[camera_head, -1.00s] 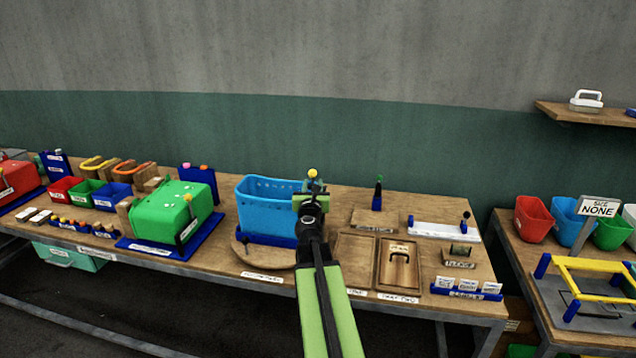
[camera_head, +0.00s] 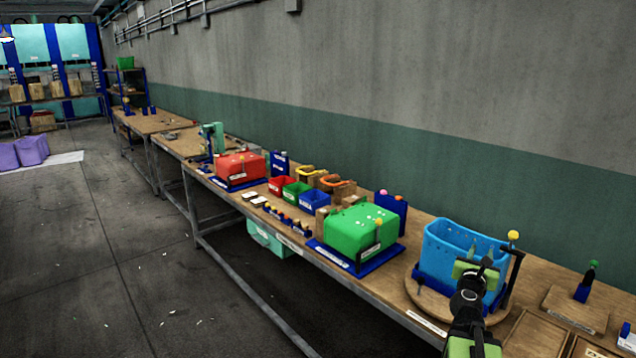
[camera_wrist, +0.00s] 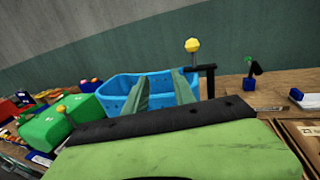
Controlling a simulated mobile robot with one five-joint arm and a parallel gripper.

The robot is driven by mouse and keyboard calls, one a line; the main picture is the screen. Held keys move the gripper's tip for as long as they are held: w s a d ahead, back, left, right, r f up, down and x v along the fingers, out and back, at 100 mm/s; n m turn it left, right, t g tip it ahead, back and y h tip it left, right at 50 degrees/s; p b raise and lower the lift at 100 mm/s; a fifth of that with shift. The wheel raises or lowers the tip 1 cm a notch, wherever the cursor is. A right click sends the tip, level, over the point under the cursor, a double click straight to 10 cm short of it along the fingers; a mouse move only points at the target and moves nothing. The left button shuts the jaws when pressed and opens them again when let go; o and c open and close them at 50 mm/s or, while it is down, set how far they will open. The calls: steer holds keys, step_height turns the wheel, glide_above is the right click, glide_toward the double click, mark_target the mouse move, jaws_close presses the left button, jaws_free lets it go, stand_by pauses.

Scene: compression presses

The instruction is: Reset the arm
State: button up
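My gripper (camera_head: 480,254) is at the lower right of the head view, in front of the blue bin (camera_head: 450,244). In the wrist view its two green fingers (camera_wrist: 161,74) stand apart with nothing between them, so it is open and empty. The blue bin (camera_wrist: 118,90) shows behind and between the fingers there, on a round wooden board (camera_head: 415,297). I cannot tell whether the fingertips touch the bin. My arm reaches up from the bottom edge of the head view.
A yellow-knobbed lever (camera_head: 513,236) stands beside the blue bin. A green press (camera_head: 352,233), small red, green and blue bins, and a red press (camera_head: 238,165) line the long bench to the left. The floor (camera_head: 110,260) left of the bench is open.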

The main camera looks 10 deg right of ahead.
steer(key=w+a+f+n+t+y, duration=0.1)
steer(key=w+a+n+y, duration=0.4)
steer(key=a, duration=0.7)
steer(key=w+a+f+n+t+y, duration=0.1)
steer(key=w+a+n+y, duration=0.25)
steer(key=a+n, duration=0.6)
steer(key=w+a+f+n+t+y, duration=0.1)
steer(key=w+a+n+y, duration=0.25)
steer(key=a, duration=1.05)
steer(key=s+a+f+n+g+y, duration=0.2)
steer(key=s+a+f+n+g, duration=0.2)
steer(key=a+f+n, duration=0.35)
steer(key=s+a+f+n+g+y, duration=0.2)
steer(key=s+a+f+n+g, duration=0.2)
steer(key=a+f+n, duration=0.3)
steer(key=s+d+f+n+g+h, duration=0.2)
steer(key=s+d+f+n+g, duration=0.1)
steer(key=s+n, duration=0.3)
steer(key=s+d+f+n+g+h, duration=0.2)
steer(key=s+d+n+g, duration=0.3)
steer(key=s, duration=0.4)
steer(key=shift+d+f+n, duration=0.2)
steer(key=shift+f+n, duration=0.25)
steer(key=shift+f, duration=0.2)
